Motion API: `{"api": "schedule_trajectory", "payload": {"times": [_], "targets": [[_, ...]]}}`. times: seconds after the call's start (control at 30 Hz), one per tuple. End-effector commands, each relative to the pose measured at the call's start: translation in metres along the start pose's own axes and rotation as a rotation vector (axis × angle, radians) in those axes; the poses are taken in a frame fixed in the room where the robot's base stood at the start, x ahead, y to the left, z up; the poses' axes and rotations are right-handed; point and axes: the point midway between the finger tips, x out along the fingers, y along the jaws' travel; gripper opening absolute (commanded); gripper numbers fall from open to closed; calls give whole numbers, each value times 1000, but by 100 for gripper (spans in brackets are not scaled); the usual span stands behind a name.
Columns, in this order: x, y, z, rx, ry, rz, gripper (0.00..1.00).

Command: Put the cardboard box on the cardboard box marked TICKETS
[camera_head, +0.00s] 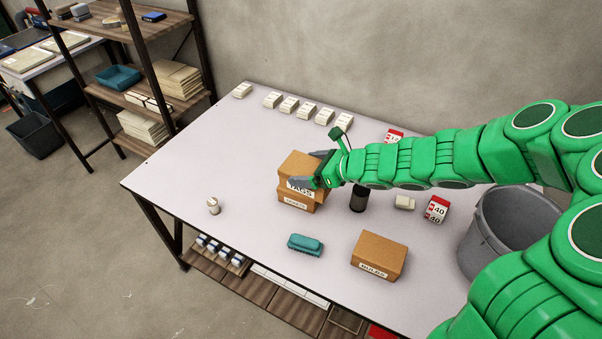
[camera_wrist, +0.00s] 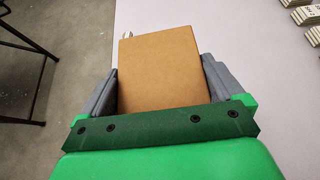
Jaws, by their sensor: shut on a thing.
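A cardboard box labelled TAGS (camera_head: 299,162) is directly above a second cardboard box (camera_head: 288,205) on the table. The lower box has a small label that appears to read TICKETS. The two boxes look roughly lined up, with no clear gap between them; whether the upper one bears fully on the lower cannot be told. My gripper (camera_head: 309,169) is shut on the TAGS box, one finger on each side. In the wrist view the plain brown top of the TAGS box (camera_wrist: 160,70) fills the space between the fingers and hides the lower box.
A small white bottle (camera_head: 213,206) stands left. Several pale packs line the back. A grey bin (camera_head: 510,235) is right.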

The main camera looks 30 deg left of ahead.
Motion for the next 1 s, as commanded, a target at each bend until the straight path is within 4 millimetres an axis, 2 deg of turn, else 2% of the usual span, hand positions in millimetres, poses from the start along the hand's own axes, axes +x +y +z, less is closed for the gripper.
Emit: {"api": "schedule_trajectory", "payload": {"times": [0.3,0.7,1.0], "targets": [[36,-34,-4,-1,1,-2,52],[73,-58,-28,0,1,-2,52],[84,-65,-36,2,0,-1,52]]}}
